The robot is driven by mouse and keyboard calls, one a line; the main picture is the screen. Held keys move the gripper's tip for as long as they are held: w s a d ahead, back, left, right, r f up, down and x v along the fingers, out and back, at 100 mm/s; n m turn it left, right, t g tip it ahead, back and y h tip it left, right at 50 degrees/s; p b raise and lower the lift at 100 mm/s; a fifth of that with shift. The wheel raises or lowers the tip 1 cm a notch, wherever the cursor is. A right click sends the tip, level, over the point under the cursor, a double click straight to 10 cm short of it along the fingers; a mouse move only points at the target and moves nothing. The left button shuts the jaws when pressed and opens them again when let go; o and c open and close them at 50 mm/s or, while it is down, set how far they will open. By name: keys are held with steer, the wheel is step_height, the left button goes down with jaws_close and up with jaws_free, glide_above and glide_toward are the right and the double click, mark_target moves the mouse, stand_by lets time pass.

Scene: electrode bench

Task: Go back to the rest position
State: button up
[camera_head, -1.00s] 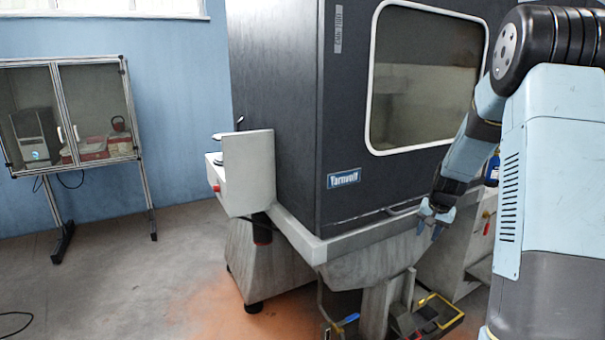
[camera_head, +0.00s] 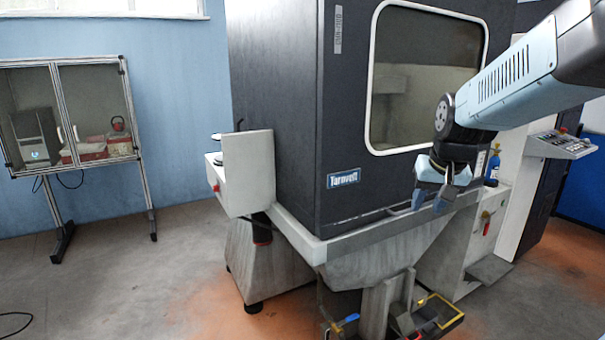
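My gripper (camera_head: 430,203) hangs at the end of my arm, in front of the lower right part of the dark machine (camera_head: 275,120). Its two blue-grey fingers point down and stand apart with a gap between them. I see nothing held between them. My arm comes in from the right edge, its light blue link sloping down to the wrist. The machine's window (camera_head: 405,95) is partly hidden behind the arm.
A control panel (camera_head: 567,144) stands at the right, near a blue bottle (camera_head: 493,165). A yellow-edged tray (camera_head: 447,318) lies low under the machine. A glass-doored cabinet (camera_head: 95,110) stands at the left wall.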

steer(key=s+a+r+n+t, duration=0.1)
steer(key=s+a+r+n, duration=0.1)
steer(key=s, duration=1.4)
steer(key=shift+a+r, duration=0.15)
steer(key=shift+a, duration=0.45)
